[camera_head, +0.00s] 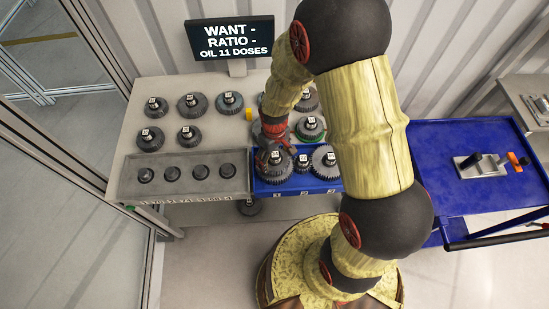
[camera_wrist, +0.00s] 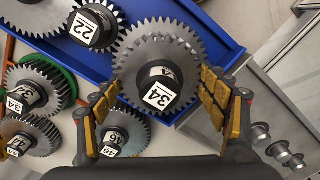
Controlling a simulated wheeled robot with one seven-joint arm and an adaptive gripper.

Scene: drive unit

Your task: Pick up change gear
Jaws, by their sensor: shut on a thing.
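A large grey change gear (camera_wrist: 150,53) with a dark hub and a white label reading 34 sits between the fingers of my gripper (camera_wrist: 162,86) in the wrist view. The yellow-padded fingers are shut on it, one on each side. In the head view my gripper (camera_head: 272,150) is over the left part of the blue tray (camera_head: 262,186), with the gear (camera_head: 273,172) just below it. I cannot tell whether the gear touches the tray. A smaller gear (camera_head: 302,162) and another large gear (camera_head: 324,160) stand to its right; the smaller one's label reads 22 in the wrist view (camera_wrist: 94,27).
Several other gears stand on the table (camera_head: 215,95), including one labelled 46 (camera_wrist: 125,133) close to my left finger. A grey tray (camera_head: 186,178) with several small dark knobs lies left of the blue tray. A blue cart (camera_head: 455,150) stands at right. A sign (camera_head: 230,38) stands behind.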

